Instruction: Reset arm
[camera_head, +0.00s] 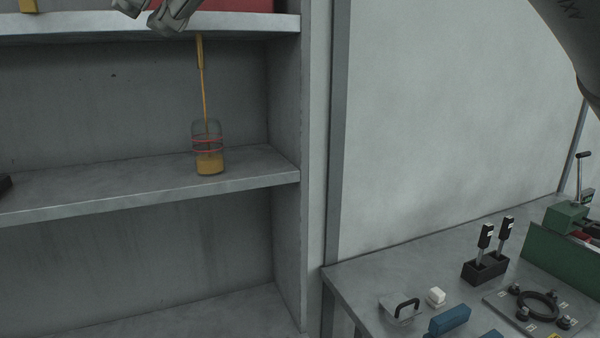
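My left gripper (152,14) is at the top edge of the view, in front of the upper shelf, and is partly cut off. Its two grey fingers are apart, with nothing seen between them. A clear jar (207,150) with red bands and yellowish contents stands upright on the middle shelf below it. A thin yellow-handled tool (202,75) rises from the jar to just below the upper shelf's edge. A dark link of my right arm (575,40) shows at the top right; my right gripper is out of view.
A red object (230,5) lies on the upper shelf (60,27). The middle shelf (100,195) is mostly clear.

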